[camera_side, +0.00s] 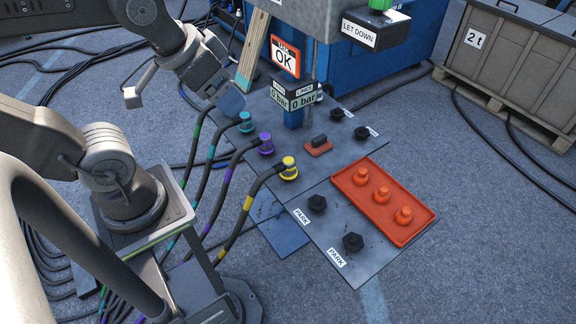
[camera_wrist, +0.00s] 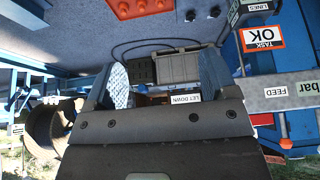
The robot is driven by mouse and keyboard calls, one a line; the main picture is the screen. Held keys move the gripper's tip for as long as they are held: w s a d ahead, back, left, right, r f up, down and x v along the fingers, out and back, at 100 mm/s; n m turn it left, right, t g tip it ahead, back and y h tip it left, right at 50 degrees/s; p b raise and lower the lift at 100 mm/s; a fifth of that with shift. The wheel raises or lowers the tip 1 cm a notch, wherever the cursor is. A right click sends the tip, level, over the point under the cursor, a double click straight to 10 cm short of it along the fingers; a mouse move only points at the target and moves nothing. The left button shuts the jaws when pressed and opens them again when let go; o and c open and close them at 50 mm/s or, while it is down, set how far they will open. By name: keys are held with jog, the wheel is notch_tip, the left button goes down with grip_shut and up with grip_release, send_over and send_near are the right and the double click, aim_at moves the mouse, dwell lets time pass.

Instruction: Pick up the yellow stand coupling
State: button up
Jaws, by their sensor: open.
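The yellow stand coupling (camera_side: 289,169) sits upright on the dark plate, at the near end of a row of couplings. A black hose with yellow bands runs from it toward the lower left. My gripper (camera_side: 181,100) is up and to the left of it, above the plate, with its two fingers spread and nothing between them. In the wrist view my gripper (camera_wrist: 165,78) also shows wide apart and empty. The yellow coupling does not show in the wrist view.
A purple coupling (camera_side: 266,144) and a teal coupling (camera_side: 246,122) stand beside the yellow one, with hoses. An orange tray (camera_side: 345,188) holds orange caps at right. Black knobs (camera_side: 317,203) stand near PARK labels. A post with a TASK OK sign (camera_side: 285,57) rises behind.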

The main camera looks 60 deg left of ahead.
jog(key=shift+w, duration=0.1)
jog(key=g, duration=0.6)
send_over(288, 161)
jog(key=f, duration=3.6)
jog(key=shift+s+a+f, duration=0.15)
jog(key=shift+s+f, duration=0.1)
jog(key=shift+f, duration=0.1)
jog(key=shift+w+f, duration=0.2)
jog(key=shift+f, duration=2.8)
jog(key=shift+r, duration=0.1)
jog(key=c, duration=1.1)
